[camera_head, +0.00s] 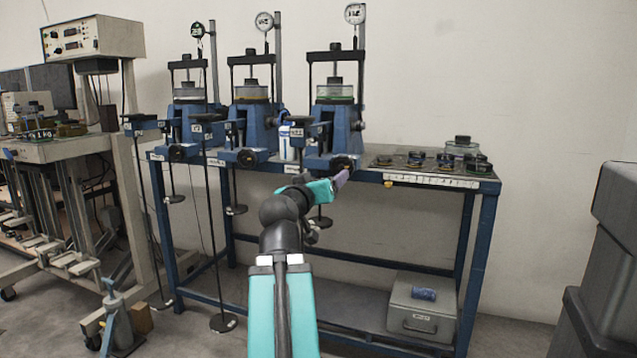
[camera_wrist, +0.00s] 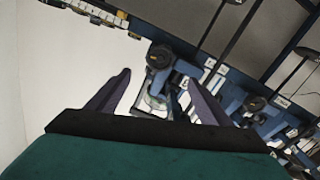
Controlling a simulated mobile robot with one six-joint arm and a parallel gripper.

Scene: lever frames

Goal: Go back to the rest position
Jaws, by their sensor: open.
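My gripper (camera_head: 341,179) is at the end of my teal and black arm, in front of the blue table's front edge and close to the base of the right-hand blue test device (camera_head: 341,130). In the wrist view my gripper (camera_wrist: 160,92) shows its two purple fingers spread apart. Nothing is held between them. Behind the fingers, the wrist view shows a black round knob (camera_wrist: 160,56) on a blue device, some way off. Whether a finger touches the device cannot be told from the head view.
Two more blue devices (camera_head: 252,125) (camera_head: 186,125) stand on the blue table (camera_head: 450,183). Small dark parts (camera_head: 445,160) lie at its right end. A grey box (camera_head: 421,308) sits on the lower shelf. A dark grey cabinet (camera_head: 605,270) stands at right, a bench (camera_head: 60,148) at left.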

